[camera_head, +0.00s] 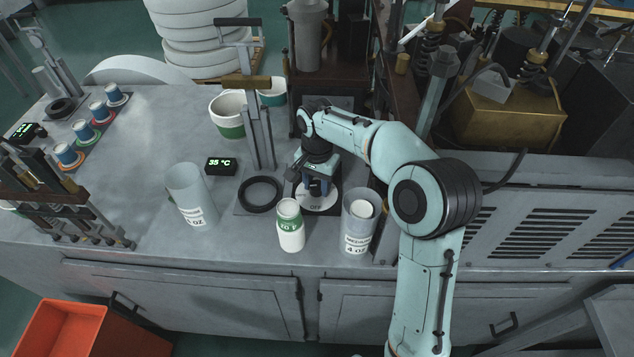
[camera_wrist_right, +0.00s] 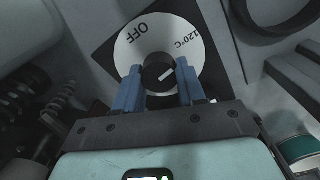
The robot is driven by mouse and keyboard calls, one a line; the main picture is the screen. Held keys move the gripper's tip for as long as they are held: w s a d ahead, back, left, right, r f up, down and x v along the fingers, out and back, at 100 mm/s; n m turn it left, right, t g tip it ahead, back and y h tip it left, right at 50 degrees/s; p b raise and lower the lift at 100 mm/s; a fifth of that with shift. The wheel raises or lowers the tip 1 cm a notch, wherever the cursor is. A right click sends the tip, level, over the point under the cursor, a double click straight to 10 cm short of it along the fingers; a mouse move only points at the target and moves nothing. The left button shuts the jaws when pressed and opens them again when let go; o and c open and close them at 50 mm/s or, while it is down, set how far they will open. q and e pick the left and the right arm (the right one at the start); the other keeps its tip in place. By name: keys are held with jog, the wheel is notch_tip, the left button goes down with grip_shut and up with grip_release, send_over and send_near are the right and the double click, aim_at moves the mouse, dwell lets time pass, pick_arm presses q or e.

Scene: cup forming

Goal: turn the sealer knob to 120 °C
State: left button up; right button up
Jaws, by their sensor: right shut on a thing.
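The sealer dial is a white disc (camera_wrist_right: 140,42) on a dark square plate, printed OFF at its upper left and 120°C at its upper right in the wrist view. The black knob (camera_wrist_right: 155,73) is at its middle, with a light pointer mark slanting right and up, on the 120°C side and away from OFF. My right gripper (camera_wrist_right: 160,88) is shut on the knob, a blue finger on each side. In the head view the dial (camera_head: 318,203) is partly hidden under my right gripper (camera_head: 317,188). A small black display (camera_head: 221,166) reads 35 °C. My left gripper is out of view.
A black ring (camera_head: 260,194) lies left of the dial. A white-green bottle (camera_head: 290,228) and a clear 4 oz tube (camera_head: 358,225) stand close in front. A larger clear tube (camera_head: 190,197) stands further left. A metal post (camera_head: 262,135) rises behind the ring.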

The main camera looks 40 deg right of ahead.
aim_at(317, 185)
dwell(0.3)
jog(key=o, duration=1.1)
jog(key=shift+c, duration=0.2)
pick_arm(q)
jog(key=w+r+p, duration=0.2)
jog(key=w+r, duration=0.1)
pick_arm(e)
notch_tip(317, 185, up, 13)
jog(key=shift+r, duration=0.15)
